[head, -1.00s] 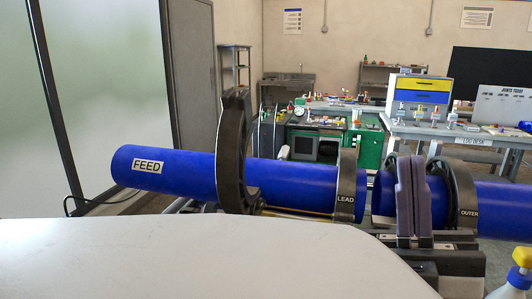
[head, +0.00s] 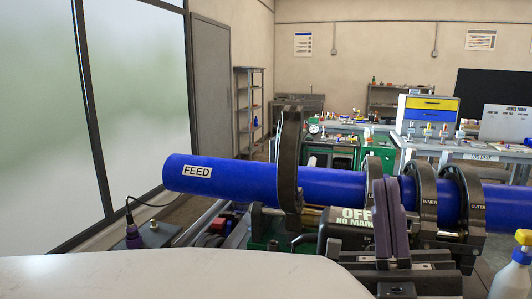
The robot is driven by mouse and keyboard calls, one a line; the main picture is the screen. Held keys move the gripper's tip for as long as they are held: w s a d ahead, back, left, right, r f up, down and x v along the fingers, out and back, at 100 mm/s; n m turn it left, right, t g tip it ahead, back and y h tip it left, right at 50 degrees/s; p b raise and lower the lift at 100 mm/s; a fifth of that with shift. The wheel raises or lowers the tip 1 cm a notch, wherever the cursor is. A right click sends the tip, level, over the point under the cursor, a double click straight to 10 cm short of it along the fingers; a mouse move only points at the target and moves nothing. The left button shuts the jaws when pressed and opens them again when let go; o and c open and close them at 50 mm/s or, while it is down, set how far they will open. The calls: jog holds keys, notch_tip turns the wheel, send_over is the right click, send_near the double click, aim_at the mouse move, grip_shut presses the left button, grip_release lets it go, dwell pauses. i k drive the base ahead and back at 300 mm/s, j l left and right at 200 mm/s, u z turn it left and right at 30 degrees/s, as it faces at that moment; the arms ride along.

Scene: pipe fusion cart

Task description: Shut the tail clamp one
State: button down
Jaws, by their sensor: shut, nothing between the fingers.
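A blue pipe (head: 236,180) marked FEED lies across the cart, held in a row of dark ring clamps. The leftmost clamp (head: 290,160), nearest the FEED end, shows no readable label; I take it for the tail clamp. It rises well above the pipe, higher than the other clamps, and its upper part looks swung up and open. The lead clamp (head: 380,152) is partly hidden behind a purple upright piece. The inner clamp (head: 427,188) and outer clamp (head: 468,190) sit around the pipe at right.
A spray bottle (head: 516,270) stands at the right edge. Benches and a log desk are behind.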

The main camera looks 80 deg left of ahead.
aim_at(291, 171)
jog(key=u, duration=1.3)
